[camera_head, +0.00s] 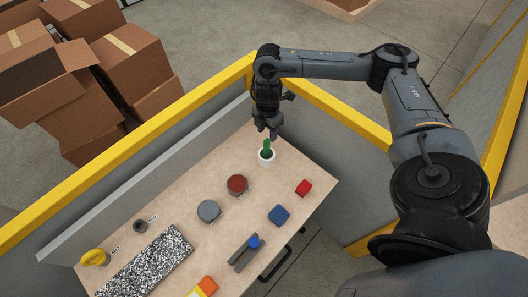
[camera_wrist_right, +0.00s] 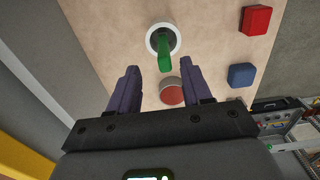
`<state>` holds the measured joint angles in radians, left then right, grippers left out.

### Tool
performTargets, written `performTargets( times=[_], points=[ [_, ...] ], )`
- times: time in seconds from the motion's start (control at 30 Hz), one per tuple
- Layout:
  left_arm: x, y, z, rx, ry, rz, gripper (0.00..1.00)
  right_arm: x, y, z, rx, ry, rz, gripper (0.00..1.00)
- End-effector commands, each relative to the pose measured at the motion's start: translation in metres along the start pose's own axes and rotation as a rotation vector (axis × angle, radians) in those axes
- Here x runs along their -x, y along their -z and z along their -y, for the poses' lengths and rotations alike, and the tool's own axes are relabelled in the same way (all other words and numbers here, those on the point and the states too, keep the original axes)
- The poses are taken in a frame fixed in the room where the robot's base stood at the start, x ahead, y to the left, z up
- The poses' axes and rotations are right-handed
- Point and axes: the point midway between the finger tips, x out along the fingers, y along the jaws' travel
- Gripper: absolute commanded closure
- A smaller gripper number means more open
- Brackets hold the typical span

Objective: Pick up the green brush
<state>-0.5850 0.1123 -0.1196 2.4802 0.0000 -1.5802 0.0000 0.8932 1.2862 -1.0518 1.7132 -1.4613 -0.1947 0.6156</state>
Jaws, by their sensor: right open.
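The green brush (camera_head: 267,144) stands in a small white cup (camera_head: 267,158) near the far corner of the wooden table. In the right wrist view the green brush (camera_wrist_right: 165,56) sticks out of the white cup (camera_wrist_right: 150,40) towards the camera. My right gripper (camera_head: 268,131) hangs just above the brush and points down. In its wrist view my right gripper (camera_wrist_right: 164,78) is open, with nothing between its fingers; the brush's end appears near the gap between the fingertips. I cannot tell the exact height gap. My left gripper is not in view.
The table (camera_head: 165,210) also holds a red-topped round item (camera_head: 237,184), a grey round item (camera_head: 209,210), a blue block (camera_head: 279,215), a red block (camera_head: 303,187) and a speckled slab (camera_head: 148,265). A grey panel (camera_head: 150,190) and yellow rail (camera_head: 130,157) border the table.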

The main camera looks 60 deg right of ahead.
Motion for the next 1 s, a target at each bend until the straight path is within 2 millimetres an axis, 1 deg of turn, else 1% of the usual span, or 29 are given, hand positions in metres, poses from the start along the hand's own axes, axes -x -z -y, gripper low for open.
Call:
performTargets(
  times=[0.03,0.17,0.37,0.57,0.7,0.8,1.0],
  points=[
    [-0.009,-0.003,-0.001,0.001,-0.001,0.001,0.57,-0.012,0.001,0.0,0.0,0.001,-0.001,0.51],
    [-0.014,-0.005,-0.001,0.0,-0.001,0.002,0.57,-0.021,0.001,0.0,0.0,0.0,-0.002,0.51],
    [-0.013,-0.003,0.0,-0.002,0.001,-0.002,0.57,-0.027,0.002,0.001,0.001,0.0,0.0,0.51],
    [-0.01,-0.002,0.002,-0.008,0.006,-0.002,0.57,-0.051,0.008,0.006,0.002,0.002,-0.001,0.51],
    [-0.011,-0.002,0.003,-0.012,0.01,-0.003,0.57,-0.067,0.008,0.005,0.001,-0.001,-0.002,0.51],
    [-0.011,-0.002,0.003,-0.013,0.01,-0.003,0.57,-0.072,0.008,0.005,0.001,-0.001,-0.001,0.51],
    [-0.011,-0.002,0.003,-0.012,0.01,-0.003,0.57,-0.074,0.008,0.005,0.001,-0.002,-0.001,0.51]
  ],
)
